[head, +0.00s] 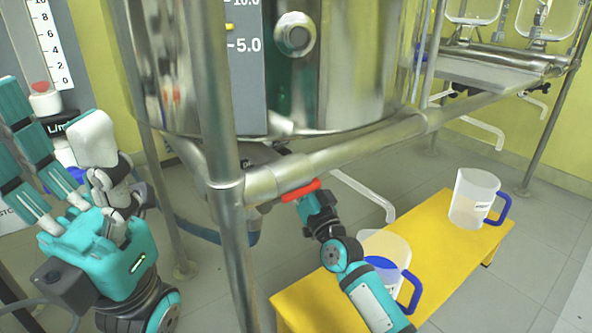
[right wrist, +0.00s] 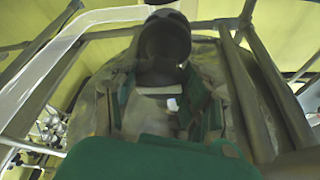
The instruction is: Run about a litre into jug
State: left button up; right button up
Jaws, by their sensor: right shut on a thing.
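My right gripper (head: 308,198) is shut on the red valve handle (head: 301,190) beneath the large steel vessel (head: 340,75). The near jug (head: 386,245), clear with a blue handle, stands on the yellow bench, partly hidden by my right arm; I cannot tell what it holds. A second jug (head: 474,198) with a blue handle and a label stands toward the far end; its lower part looks beige. My left gripper (head: 75,165) is open and empty at the left. In the right wrist view, a dark round pipe end (right wrist: 165,42) lies beyond my right gripper's green parts (right wrist: 170,105).
A steel frame with an upright post (head: 222,130) and a rail (head: 350,150) stands close before the vessel. The yellow bench (head: 450,235) has bare room between the jugs. A white-topped flow gauge (head: 45,60) stands at the left, and a steel shelf (head: 490,75) at the back right.

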jog(key=o, duration=1.2)
jog(key=v, duration=1.2)
jog(key=shift+d+f, duration=0.1)
